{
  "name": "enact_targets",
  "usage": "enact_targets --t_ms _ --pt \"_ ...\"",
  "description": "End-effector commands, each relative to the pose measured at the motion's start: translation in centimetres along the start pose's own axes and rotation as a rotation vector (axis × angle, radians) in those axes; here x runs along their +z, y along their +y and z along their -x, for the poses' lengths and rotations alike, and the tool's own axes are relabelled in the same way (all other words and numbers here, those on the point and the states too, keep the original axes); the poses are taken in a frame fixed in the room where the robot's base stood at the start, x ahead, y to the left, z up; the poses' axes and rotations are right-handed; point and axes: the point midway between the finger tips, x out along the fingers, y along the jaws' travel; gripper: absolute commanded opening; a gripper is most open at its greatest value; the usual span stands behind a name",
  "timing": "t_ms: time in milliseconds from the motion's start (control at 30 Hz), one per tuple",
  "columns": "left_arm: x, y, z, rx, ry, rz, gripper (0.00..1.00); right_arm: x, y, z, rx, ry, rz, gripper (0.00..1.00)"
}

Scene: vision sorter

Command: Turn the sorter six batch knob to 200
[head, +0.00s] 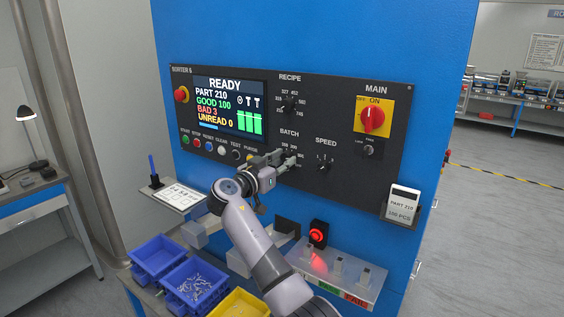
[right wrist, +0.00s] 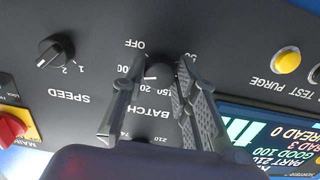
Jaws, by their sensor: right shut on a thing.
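The batch knob (right wrist: 160,72) is a dark knob on the black panel of sorter 6, under the printed word BATCH in the head view. My right gripper (right wrist: 160,76) is shut on it, one finger on each side. In the head view my right gripper (head: 284,158) reaches the panel and covers most of the knob. The fingers hide other marks, and I cannot tell where the pointer sits. My left gripper is not in view.
The recipe knob (head: 289,103) is above, the speed knob (head: 325,162) to the right, and the red main switch (head: 373,118) further right. The screen (head: 230,105) reads READY, PART 210. A row of buttons lies below it. Blue bins (head: 158,245) and a lit red lamp (head: 318,234) sit lower.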

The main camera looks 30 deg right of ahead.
Motion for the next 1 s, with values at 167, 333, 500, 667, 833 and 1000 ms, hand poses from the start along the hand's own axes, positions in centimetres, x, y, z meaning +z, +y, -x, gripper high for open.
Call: enact_targets --t_ms 167,333,500,667,833,1000 --pt "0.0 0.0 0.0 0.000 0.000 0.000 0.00 0.0 0.0 0.0 0.000 0.000 0.000 0.03" --pt "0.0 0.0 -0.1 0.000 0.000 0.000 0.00 0.1 0.0 0.0 0.000 0.000 0.003 0.00" --pt "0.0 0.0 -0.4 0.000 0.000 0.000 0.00 0.1 0.0 0.0 0.000 0.000 0.033 0.00" --pt "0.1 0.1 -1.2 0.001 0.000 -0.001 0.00 0.3 0.0 0.0 0.000 -0.001 0.108 0.00" --pt "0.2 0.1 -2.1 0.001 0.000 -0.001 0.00 0.3 0.0 0.0 0.000 -0.001 0.237 0.00" --pt "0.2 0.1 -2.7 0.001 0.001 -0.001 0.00 0.2 0.1 0.0 0.000 -0.002 0.391 0.00"
